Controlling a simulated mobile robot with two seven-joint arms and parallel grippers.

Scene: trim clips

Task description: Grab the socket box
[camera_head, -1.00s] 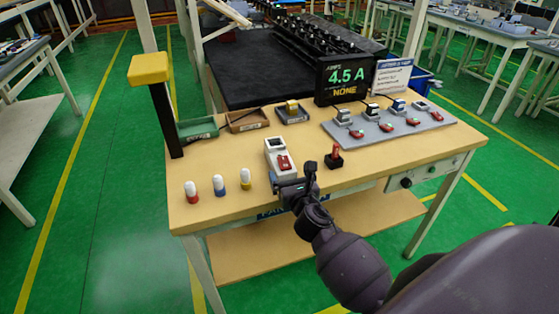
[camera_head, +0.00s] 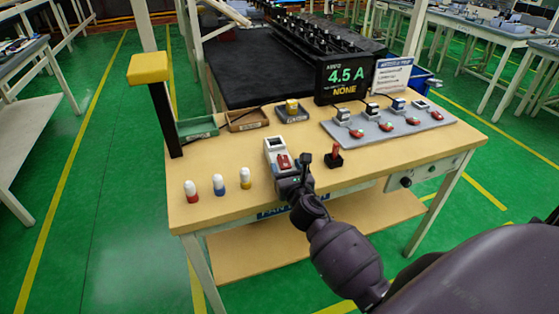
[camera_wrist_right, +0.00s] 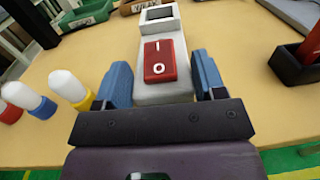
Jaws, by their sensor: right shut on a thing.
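The socket box (camera_head: 275,146) is a pale grey box with a red rocker switch and a dark square opening at its far end. It stands near the front edge of the wooden table. In the right wrist view the socket box (camera_wrist_right: 160,92) lies between the two blue fingers. My right gripper (camera_head: 287,178) is at the near end of the box and is shut on it, with the fingers on either side (camera_wrist_right: 163,78). I cannot tell whether the box is off the table. My left gripper is not in view.
Several capped cylinders, including a blue one (camera_head: 218,185), stand left of the box. Small trays (camera_head: 245,122) lie behind, and a grey board (camera_head: 385,128) carries several switch units. A display reads 4.5 A (camera_head: 347,78).

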